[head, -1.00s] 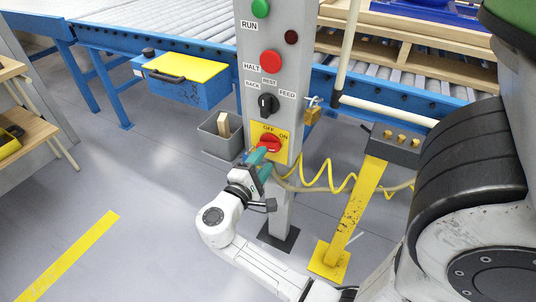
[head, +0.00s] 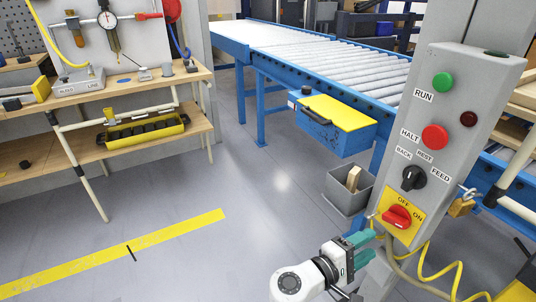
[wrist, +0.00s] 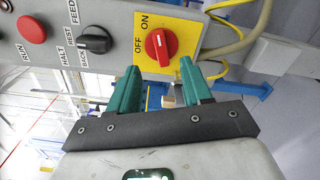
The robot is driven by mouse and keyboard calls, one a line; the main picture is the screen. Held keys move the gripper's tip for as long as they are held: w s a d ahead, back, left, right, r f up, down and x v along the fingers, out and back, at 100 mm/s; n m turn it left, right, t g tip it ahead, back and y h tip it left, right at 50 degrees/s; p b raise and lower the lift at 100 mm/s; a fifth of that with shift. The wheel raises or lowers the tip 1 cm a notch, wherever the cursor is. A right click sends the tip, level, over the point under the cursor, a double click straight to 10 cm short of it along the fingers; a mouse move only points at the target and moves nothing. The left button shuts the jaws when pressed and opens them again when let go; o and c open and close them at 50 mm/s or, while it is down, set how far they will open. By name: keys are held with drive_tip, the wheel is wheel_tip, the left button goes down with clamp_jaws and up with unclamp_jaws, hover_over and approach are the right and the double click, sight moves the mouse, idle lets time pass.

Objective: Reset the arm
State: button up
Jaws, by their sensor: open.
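My gripper (head: 362,244) has two teal fingers and is at the lower right of the head view, just left of and below the red OFF/ON rotary switch (head: 397,217). The switch sits on a yellow plate (head: 389,229) at the bottom of the grey control panel. In the wrist view my gripper (wrist: 157,88) is open, its two fingers apart with nothing between them. The red switch (wrist: 160,47) shows beyond the fingertips, and a gap seems to separate them from it.
The grey control panel (head: 463,110) carries a green RUN button (head: 443,82), a red HALT button (head: 434,137) and a black selector (head: 413,178). A padlock (head: 461,207) hangs at its right. A grey bin (head: 349,198) stands left of it. Open floor lies left, with a workbench (head: 130,138) beyond.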

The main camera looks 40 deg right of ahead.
drive_tip(key=s+a+f+m+t+y+p, duration=0.2)
drive_tip(key=s+a+f+t+y+p, duration=0.25)
drive_tip(key=y, duration=0.45)
drive_tip(key=s+a+y+p, duration=0.2)
drive_tip(key=a+y+p, duration=0.3)
drive_tip(key=a+y, duration=0.3)
drive_tip(key=a+t, duration=0.1)
drive_tip(key=a, duration=0.3)
drive_tip(key=shift+s+a+r, duration=0.15)
drive_tip(key=shift+s+r, duration=0.1)
drive_tip(key=shift+s, duration=0.1)
